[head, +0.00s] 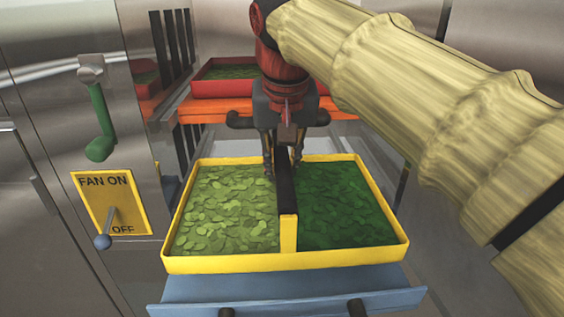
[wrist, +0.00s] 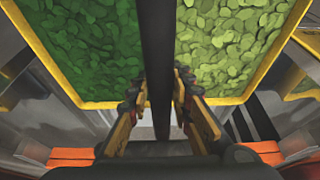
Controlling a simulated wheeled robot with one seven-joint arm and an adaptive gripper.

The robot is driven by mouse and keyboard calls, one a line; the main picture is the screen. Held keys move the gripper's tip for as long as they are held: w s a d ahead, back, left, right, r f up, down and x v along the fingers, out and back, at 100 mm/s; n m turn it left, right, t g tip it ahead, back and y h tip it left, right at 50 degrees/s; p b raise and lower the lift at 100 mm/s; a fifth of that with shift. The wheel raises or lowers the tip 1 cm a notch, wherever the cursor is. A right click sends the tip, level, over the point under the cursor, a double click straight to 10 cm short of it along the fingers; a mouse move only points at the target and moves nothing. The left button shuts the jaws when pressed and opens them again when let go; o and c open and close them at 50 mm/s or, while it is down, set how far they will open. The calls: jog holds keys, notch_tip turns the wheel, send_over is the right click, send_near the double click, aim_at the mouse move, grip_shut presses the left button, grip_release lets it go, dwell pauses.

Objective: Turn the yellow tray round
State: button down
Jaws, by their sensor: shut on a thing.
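The yellow tray (head: 288,262) is at the middle of the head view, above a blue shelf. A dark-topped divider (head: 284,185) splits it, with light green leaves (head: 225,212) on the left and dark green leaves (head: 345,205) on the right. My gripper (head: 284,165) reaches down over the far part of the divider, one finger on each side, shut on it. In the wrist view the fingers (wrist: 160,95) flank the dark divider (wrist: 157,40), with dark leaves (wrist: 98,45) left and light leaves (wrist: 228,45) right. I cannot tell whether the tray touches the shelf.
The blue shelf (head: 285,288) with dark knobs lies below the tray. A red tray (head: 215,88) sits on an orange shelf (head: 205,112) behind. At left are a green handle (head: 101,125) and a yellow fan switch plate (head: 113,203). My arm fills the right side.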

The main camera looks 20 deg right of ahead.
aim_at(289, 203)
jog(key=shift+s+a+b, duration=0.55)
jog(key=shift+s+a, duration=0.1)
jog(key=shift+s, duration=1.35)
jog(key=shift+s+a+b, duration=0.5)
jog(key=shift+s+a, duration=0.15)
jog(key=shift+s, duration=1.35)
jog(key=shift+s+a+b, duration=0.55)
jog(key=shift+s+a, duration=0.1)
jog(key=shift+s, duration=1.35)
jog(key=shift+r, duration=0.15)
jog(key=shift+r+p, duration=2)
jog(key=shift+r, duration=0.5)
jog(key=shift+s+f, duration=0.1)
